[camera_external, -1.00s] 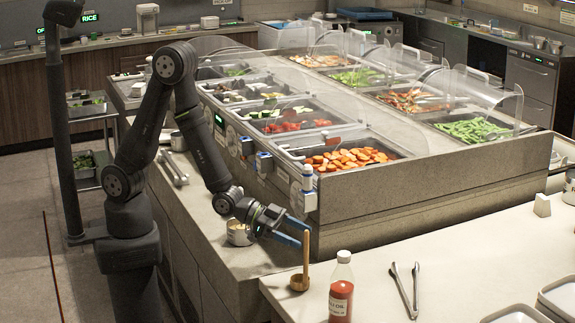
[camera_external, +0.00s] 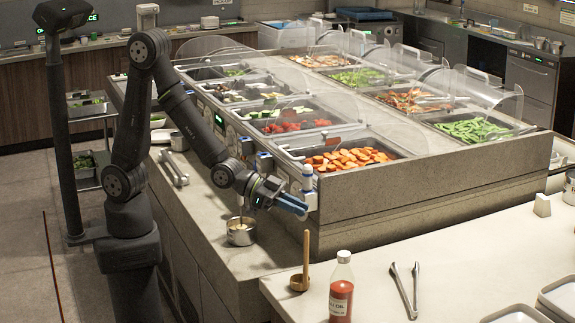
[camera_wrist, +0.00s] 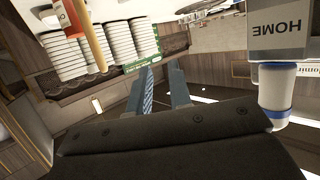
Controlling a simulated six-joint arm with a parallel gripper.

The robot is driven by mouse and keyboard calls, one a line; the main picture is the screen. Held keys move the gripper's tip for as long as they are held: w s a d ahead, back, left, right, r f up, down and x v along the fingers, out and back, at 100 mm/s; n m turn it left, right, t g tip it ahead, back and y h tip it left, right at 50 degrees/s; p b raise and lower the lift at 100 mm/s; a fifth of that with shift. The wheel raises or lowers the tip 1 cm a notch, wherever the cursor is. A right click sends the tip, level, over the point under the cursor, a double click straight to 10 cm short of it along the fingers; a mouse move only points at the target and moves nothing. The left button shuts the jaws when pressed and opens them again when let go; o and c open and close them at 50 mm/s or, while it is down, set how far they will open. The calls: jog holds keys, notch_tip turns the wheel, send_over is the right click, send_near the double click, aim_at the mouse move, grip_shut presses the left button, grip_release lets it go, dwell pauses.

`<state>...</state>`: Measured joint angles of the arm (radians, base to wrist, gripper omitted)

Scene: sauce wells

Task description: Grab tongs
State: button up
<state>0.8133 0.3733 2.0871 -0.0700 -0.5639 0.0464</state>
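A pair of metal tongs (camera_external: 405,290) lies on the pale counter at the lower right of the external view, right of the red bottle. A second tong-like metal utensil (camera_external: 174,168) lies on the left counter ledge. My gripper (camera_external: 302,208) is in the air in front of the food bar's near corner, well left of and above the right-hand tongs. In the wrist view its two blue fingers (camera_wrist: 165,82) stand apart with nothing between them. I cannot make out any tongs in the wrist view.
A wooden ladle (camera_external: 303,266) stands below my gripper, beside the red bottle (camera_external: 341,291). A small metal pot (camera_external: 241,232) sits on the left ledge. White trays (camera_external: 516,315) lie at the lower right. A blue-and-white cylinder (camera_wrist: 276,88) is close on the wrist view's right.

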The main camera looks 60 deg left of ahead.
notch_tip(320, 180, up, 5)
jog(key=n+g+y, duration=0.7)
jog(key=n+g, duration=0.1)
jog(key=n, duration=1.4)
send_over(402, 285)
jog(key=s+a, duration=0.1)
jog(key=f, duration=1.7)
jog(key=shift+s, duration=0.2)
jog(key=shift+x, duration=2.6)
jog(key=shift+a, duration=0.25)
grip_shut()
